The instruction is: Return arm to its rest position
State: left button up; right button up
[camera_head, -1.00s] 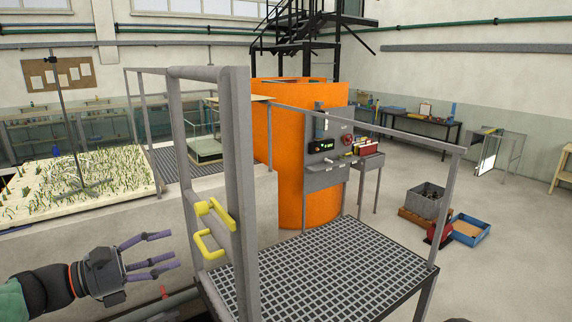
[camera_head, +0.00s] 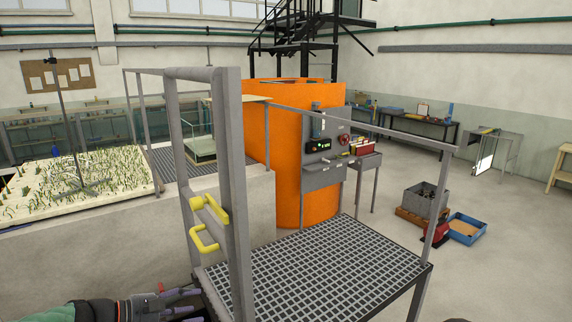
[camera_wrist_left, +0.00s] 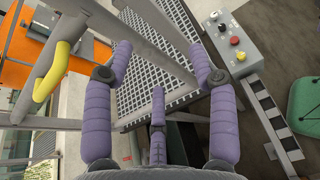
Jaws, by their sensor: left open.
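My left gripper (camera_head: 182,300) is low at the bottom left of the head view, partly cut off by the lower edge. Its purple fingers point right, below the yellow gate handle (camera_head: 205,240) and apart from it. In the left wrist view the gripper (camera_wrist_left: 160,66) has its purple padded fingers spread with nothing between them. The yellow handle (camera_wrist_left: 60,68) shows at the left there, clear of the fingers. My right gripper is in neither view.
A grey gate frame (camera_head: 235,180) stands beside a grated platform (camera_head: 310,270) with railings. An orange tank (camera_head: 270,150) with a control panel is behind. A button box (camera_wrist_left: 228,42) lies beyond the fingers. Open floor is at the right, with a blue tray (camera_head: 466,228).

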pick_arm(q)
jog(key=s+d+f+m+g+y, duration=0.1)
jog(key=s+f+m+g+y, duration=0.15)
jog(key=f, duration=0.85)
jog(key=s+d+f+m+g+y, duration=0.15)
jog(key=s+f, duration=0.25)
jog(key=f, duration=0.6)
jog(key=s+d+f+m+g+y, duration=0.1)
jog(key=s+f+m+g, duration=0.2)
jog(key=f, duration=0.8)
jog(key=s+d+f+m+y, duration=0.1)
jog(key=s+d+f+m, duration=0.3)
jog(key=s+f+m, duration=0.3)
jog(key=s+d+f+m+y, duration=0.1)
jog(key=s+d+f+m, duration=0.35)
jog(key=s+f, duration=0.4)
notch_tip(320, 180, down, 23)
jog(key=w+m+b, duration=0.1)
jog(key=w+b, duration=0.1)
jog(key=b, duration=2.3)
jog(key=shift+d, duration=0.45)
jog(key=shift+w+r+m, duration=0.1)
jog(key=shift+r+m, duration=0.05)
jog(key=shift+m, duration=0.1)
